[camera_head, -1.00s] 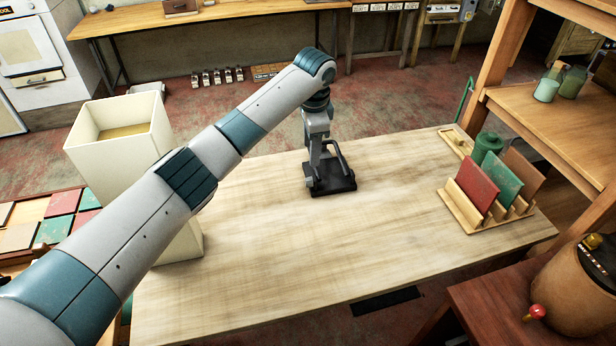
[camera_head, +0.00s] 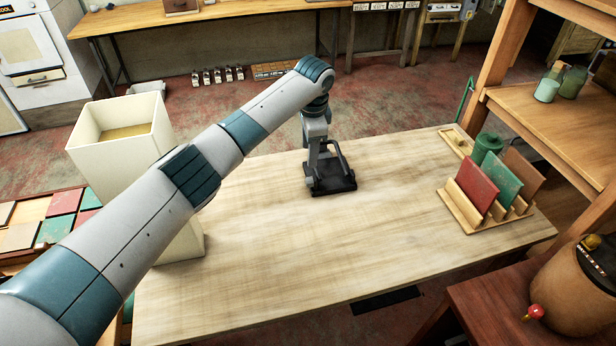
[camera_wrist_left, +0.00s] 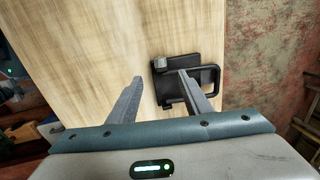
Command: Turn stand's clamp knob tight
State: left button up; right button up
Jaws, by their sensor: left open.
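A dark stand (camera_head: 333,186) with a flat base and an upright loop stands on the wooden table (camera_head: 300,262) near its far edge. My left gripper (camera_head: 316,168) reaches down over the stand from above in the head view and hides part of it. In the left wrist view the stand (camera_wrist_left: 172,90) lies beyond the fingers, its black loop to the right. A small grey knob-like part (camera_wrist_left: 159,66) shows at the corner of its base. My left gripper (camera_wrist_left: 160,82) is open, with the right finger overlapping the stand and nothing visibly between the fingers. My right gripper is not in view.
A tall cream bin (camera_head: 120,165) stands at the table's left. A wooden rack (camera_head: 480,222) holding coloured panels and a green canister (camera_head: 487,148) stand at the right. The table's middle and front are clear. A brown barrel (camera_head: 570,290) is at the lower right.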

aim_at(308, 180)
pick_arm(q)
jog(key=f, duration=0.4)
jog(key=w+f, duration=0.1)
jog(key=f, duration=0.7)
jog(key=shift+w+a+p, duration=0.25)
jog(key=shift+w+p, duration=0.1)
jog(key=shift+w, duration=0.05)
jog(key=shift+w+f, duration=0.15)
jog(key=shift+f, duration=0.6)
